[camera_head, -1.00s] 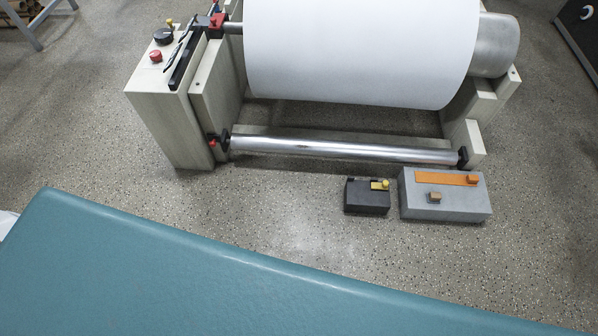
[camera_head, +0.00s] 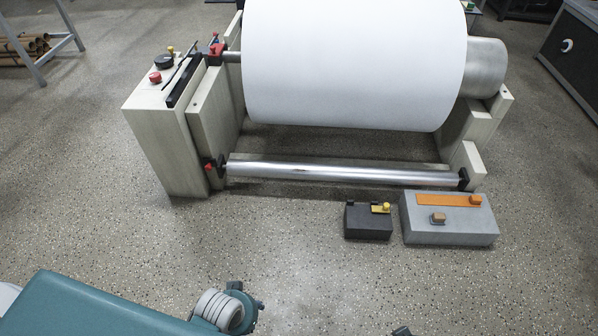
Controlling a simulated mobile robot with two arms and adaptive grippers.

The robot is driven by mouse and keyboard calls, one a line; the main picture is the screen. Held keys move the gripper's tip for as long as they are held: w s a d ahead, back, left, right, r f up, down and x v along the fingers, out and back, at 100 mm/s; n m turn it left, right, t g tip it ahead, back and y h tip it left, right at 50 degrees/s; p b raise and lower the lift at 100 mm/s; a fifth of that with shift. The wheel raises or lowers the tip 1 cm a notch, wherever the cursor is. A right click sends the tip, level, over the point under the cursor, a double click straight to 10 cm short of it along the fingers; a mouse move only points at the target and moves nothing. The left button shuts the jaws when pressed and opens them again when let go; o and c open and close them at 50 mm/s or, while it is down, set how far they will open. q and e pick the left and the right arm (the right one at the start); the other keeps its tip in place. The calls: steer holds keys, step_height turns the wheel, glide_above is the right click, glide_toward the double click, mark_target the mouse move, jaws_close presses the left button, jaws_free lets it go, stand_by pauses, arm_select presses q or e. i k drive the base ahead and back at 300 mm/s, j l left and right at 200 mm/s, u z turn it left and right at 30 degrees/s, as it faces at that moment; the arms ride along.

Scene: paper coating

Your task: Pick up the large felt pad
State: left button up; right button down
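A grey block (camera_head: 450,237) stands on the floor in front of the roller machine. On its top lie a long flat orange strip (camera_head: 440,199) with an orange-brown knob at its right end, and a small tan piece (camera_head: 438,218). A black box (camera_head: 367,221) beside it on the left carries a small yellow piece with a knob (camera_head: 382,208). I cannot tell for sure which of these is the large felt pad. Neither gripper shows; only a teal arm part of mine with a grey joint is at the bottom left.
The machine holds a big white paper roll (camera_head: 353,65) above a shiny metal roller (camera_head: 340,173), with a beige control cabinet (camera_head: 165,140) at left. A dark cabinet (camera_head: 575,50) stands at the far right. The speckled floor (camera_head: 290,245) in front is clear.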

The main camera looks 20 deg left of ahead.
mark_target(436, 219)
steer(key=i+l+u, duration=0.1)
steer(key=i+l, duration=0.65)
steer(key=l, duration=0.3)
steer(key=j+u, duration=0.05)
